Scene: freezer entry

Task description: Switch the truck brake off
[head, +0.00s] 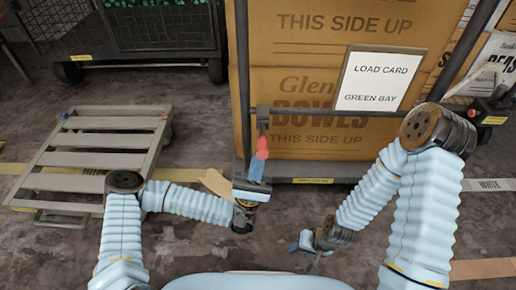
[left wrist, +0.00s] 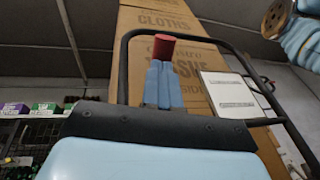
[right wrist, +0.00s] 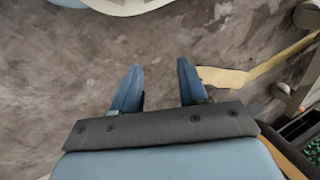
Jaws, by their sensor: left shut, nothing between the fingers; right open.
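The truck (head: 340,170) carries stacked cardboard boxes inside a dark tube frame. A red handle (head: 262,148), which looks like its brake lever, hangs below a grey bracket on the frame's left side. Its red end (left wrist: 164,44) also shows in the left wrist view, just past the fingertips. My left gripper (head: 257,166) is shut and empty, pointing up right under the red end. Whether they touch I cannot tell. My right gripper (head: 298,243) is open and empty, low over the floor in front of the truck; its spread fingers show in the right wrist view (right wrist: 160,84).
A load card (head: 378,78) hangs on the truck's front. A slatted low trolley (head: 95,150) stands at left, and a dark cage with green goods (head: 160,28) behind it. Another red-handled truck part (head: 490,105) is at right.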

